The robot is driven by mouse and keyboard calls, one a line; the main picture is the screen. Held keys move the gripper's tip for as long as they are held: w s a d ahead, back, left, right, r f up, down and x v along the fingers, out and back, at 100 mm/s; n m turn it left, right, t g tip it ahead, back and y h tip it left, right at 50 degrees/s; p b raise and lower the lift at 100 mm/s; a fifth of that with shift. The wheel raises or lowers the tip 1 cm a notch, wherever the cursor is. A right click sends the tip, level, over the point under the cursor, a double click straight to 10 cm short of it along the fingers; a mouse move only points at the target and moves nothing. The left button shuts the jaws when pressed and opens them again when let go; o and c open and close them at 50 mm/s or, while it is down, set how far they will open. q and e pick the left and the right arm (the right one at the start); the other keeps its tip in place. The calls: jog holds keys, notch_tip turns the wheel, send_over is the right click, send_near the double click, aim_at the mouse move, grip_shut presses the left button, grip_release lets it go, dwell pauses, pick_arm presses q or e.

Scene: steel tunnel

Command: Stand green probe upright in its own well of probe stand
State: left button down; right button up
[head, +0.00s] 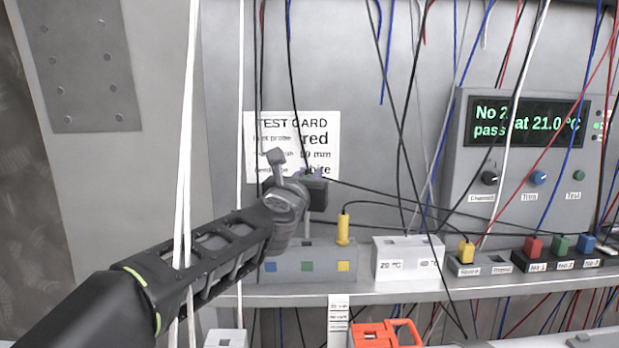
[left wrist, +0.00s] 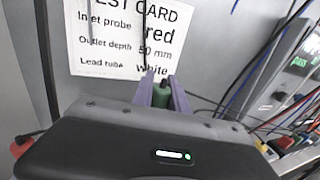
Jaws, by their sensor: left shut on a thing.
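My left gripper (head: 312,177) is above the probe stand (head: 285,262), in front of the test card. In the left wrist view, its purple fingers (left wrist: 163,92) are shut on the green probe (left wrist: 165,86). In the head view the gripper hides the probe's green part; a thin grey stem (head: 308,215) points down below the gripper towards the stand. I cannot tell whether its tip is inside a well. The stand's front has blue, green and yellow squares. A yellow probe (head: 343,228) stands upright above the yellow square. My right gripper is not in view.
A white block (head: 408,258) stands right of the stand on the shelf (head: 390,289). Further right are yellow, red, green and blue plugs (head: 561,246) and a display box (head: 525,150). Loose wires and white cords hang across the space. An orange-red object (head: 385,334) is below.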

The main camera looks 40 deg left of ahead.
aim_at(306, 221)
pick_arm(q)
jog(key=shift+f+b, duration=1.5)
jog(key=shift+b, duration=0.15)
jog(key=shift+f+b, duration=2.75)
jog(key=shift+b, duration=0.1)
jog(key=c, duration=1.2)
grip_release()
jog(key=shift+c, duration=0.2)
jog(key=shift+s, duration=0.1)
jog(key=v, duration=0.7)
jog(key=shift+s+d, duration=0.1)
jog(key=shift+s, duration=0.2)
